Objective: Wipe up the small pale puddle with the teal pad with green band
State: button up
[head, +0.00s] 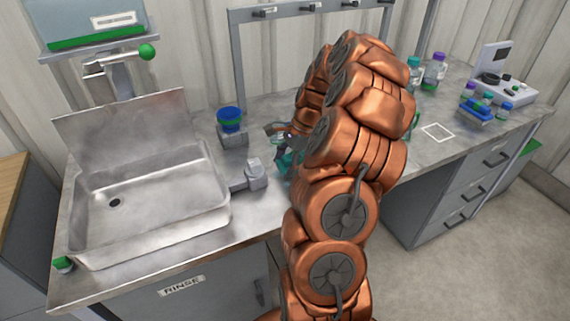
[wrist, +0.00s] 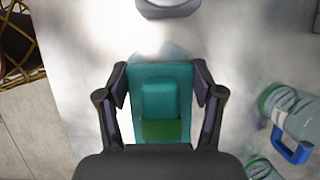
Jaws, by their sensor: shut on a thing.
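The teal pad with green band (wrist: 165,85) is between the two fingers of my gripper (wrist: 161,88), which is shut on it. The green band (wrist: 165,131) lies toward the palm. A faint pale grey-blue patch (wrist: 174,50), which looks like the small puddle, shows just beyond the pad's far edge and may run under it. In the head view my gripper (head: 283,140) is mostly behind my copper arm, with a bit of the teal pad (head: 287,160) showing. The puddle cannot be made out there.
A grey fixture (head: 254,174) and the steel sink (head: 145,190) stand left of the gripper. A blue cup (head: 229,120) sits on a block behind.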

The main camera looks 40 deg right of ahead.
jog(key=shift+f+b, duration=0.3)
jog(key=shift+f, duration=0.65)
dwell(0.3)
